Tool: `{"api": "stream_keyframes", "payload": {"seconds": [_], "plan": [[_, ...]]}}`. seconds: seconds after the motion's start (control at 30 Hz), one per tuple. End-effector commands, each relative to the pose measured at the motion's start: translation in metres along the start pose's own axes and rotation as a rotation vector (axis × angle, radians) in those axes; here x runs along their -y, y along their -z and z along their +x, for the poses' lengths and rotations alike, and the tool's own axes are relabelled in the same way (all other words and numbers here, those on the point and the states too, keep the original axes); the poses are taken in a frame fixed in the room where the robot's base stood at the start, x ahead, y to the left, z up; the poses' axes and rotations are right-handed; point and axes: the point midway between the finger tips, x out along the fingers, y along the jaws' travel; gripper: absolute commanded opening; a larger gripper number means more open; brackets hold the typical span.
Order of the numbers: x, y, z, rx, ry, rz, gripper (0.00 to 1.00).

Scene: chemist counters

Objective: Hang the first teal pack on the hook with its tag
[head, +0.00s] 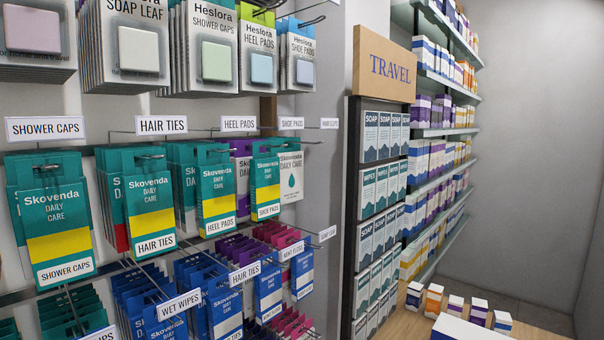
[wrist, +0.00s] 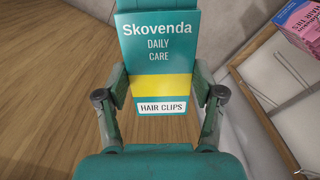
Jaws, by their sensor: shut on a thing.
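A teal Skovenda Daily Care pack with a yellow band and a white HAIR CLIPS label (wrist: 155,60) is in the wrist view. My gripper (wrist: 160,92) is shut on it, one finger at each side edge; the pack's top is cut off by the frame. In the head view, a small tag (head: 330,124) at the right end of the upper tag row seems to read HAIR CLIPS, though the print is tiny. I see no pack hanging directly behind it. Neither my gripper nor the held pack shows in the head view.
Teal packs hang on neighbouring hooks, tagged SHOWER CAPS (head: 65,271), HAIR TIES (head: 155,245), HEEL PADS (head: 219,228) and SHOE PADS (head: 269,211). Blue packs (head: 227,310) hang below. A TRAVEL shelf (head: 350,215) stands to the right. A wood-rimmed tray (wrist: 262,112) with pink packs (wrist: 300,25) lies right in the wrist view.

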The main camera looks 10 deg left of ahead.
Motion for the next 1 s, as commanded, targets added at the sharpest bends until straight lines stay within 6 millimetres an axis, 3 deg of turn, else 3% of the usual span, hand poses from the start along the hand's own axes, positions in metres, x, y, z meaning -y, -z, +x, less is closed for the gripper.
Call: {"api": "stream_keyframes", "payload": {"seconds": [0.7, 0.83, 1.0], "plan": [[0.001, 0.002, -0.002, 0.001, 0.001, 0.005, 0.36], [0.004, 0.012, -0.011, 0.017, 0.005, 0.043, 0.36], [0.015, 0.038, -0.039, 0.066, 0.022, 0.161, 0.36]]}}
